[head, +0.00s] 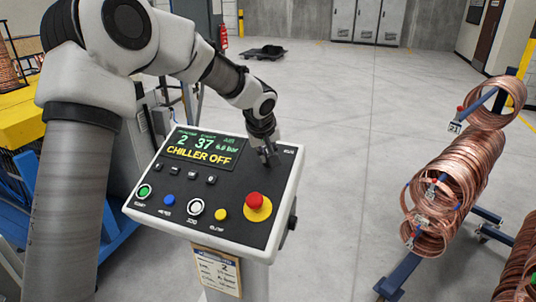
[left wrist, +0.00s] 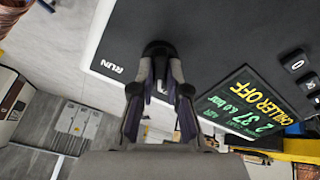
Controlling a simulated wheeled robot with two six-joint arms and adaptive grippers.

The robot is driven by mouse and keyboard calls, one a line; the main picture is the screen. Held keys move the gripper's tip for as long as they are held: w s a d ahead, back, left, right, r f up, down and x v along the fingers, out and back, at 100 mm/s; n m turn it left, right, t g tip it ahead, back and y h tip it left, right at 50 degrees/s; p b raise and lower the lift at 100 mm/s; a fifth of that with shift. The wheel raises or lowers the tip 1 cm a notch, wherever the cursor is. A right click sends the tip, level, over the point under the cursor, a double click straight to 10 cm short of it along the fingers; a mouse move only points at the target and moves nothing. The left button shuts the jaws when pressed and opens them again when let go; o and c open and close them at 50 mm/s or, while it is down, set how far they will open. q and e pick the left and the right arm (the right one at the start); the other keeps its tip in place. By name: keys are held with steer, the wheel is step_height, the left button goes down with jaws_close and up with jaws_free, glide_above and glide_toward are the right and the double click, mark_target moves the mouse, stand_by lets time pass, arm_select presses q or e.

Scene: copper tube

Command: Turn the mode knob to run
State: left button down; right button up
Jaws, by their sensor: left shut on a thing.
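The control panel (head: 258,232) stands upright on a post, with its sloped dark face toward me. My left gripper (head: 271,157) is at the panel's upper right corner, beside a small white label there. In the left wrist view my left gripper (left wrist: 160,78) has its fingers close together, shut on the black mode knob (left wrist: 157,48). The white word RUN (left wrist: 113,69) shows beside the knob. The fingers hide much of the knob, so I cannot tell which way it points. The screen (head: 203,149) reads CHILLER OFF. My right gripper is not in view.
A red emergency button (head: 255,200) on a yellow base sits below the gripper on the panel. Green, blue, white and yellow buttons line the front. Copper tube coils (head: 458,180) hang on a rack at right. Open grey floor lies between.

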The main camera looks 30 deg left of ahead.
arm_select(q)
steer(key=shift+w+r+m, duration=0.1)
steer(key=shift+r+m, duration=0.2)
steer(key=shift+m, duration=0.5)
steer(key=m, duration=0.2)
steer(key=shift+a+r+m+t, duration=0.1)
steer(key=shift+m+t, duration=0.2)
steer(key=shift+m, duration=0.1)
steer(key=m+p, duration=0.2)
steer(key=m, duration=0.1)
steer(key=shift+r+m+h, duration=0.1)
steer(key=shift+m+h, duration=0.2)
steer(key=shift+m, duration=0.1)
steer(key=m+p, duration=0.2)
steer(key=m, duration=0.1)
steer(key=shift+m, duration=0.3)
steer(key=shift+m+h+p, duration=0.3)
steer(key=shift+m+p, duration=1.4)
steer(key=shift+m, duration=0.2)
steer(key=shift+w, duration=0.1)
steer(key=c, duration=1.2)
jaws_free()
steer(key=shift+o, duration=0.2)
steer(key=shift+f, duration=0.25)
